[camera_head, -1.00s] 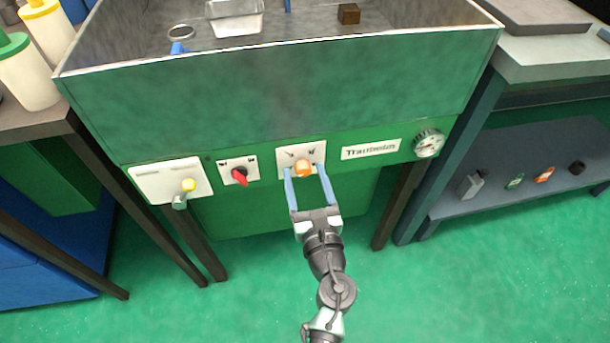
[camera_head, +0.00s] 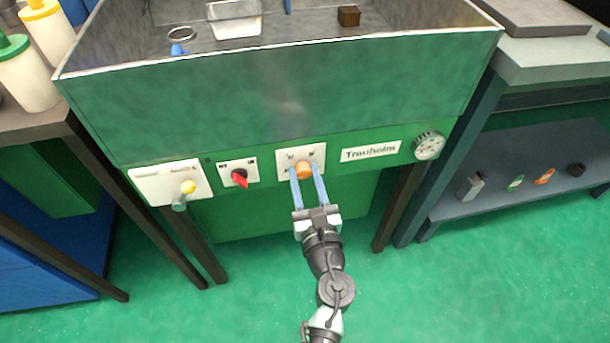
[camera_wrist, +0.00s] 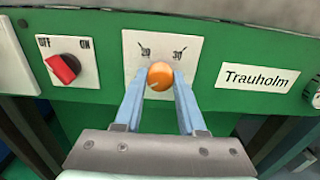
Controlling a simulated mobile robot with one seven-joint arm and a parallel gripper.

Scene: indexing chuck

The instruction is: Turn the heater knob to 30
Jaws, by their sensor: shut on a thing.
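The heater knob is an orange round knob (camera_head: 303,172) on a white plate (camera_head: 288,156) on the green front panel. In the wrist view the knob (camera_wrist: 160,76) sits below two marks on its plate, one at the upper left that looks like 20 and one at the upper right that reads 30. My gripper (camera_head: 304,175) has its two blue fingers on either side of the knob, shut on it; they also flank it in the wrist view (camera_wrist: 160,84). No pointer on the knob can be made out.
Left of the knob is a red switch (camera_head: 239,177) marked OFF and ON. To the right are a Trauholm label (camera_head: 370,151) and a round gauge (camera_head: 429,145). The tank wall (camera_head: 280,95) rises above.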

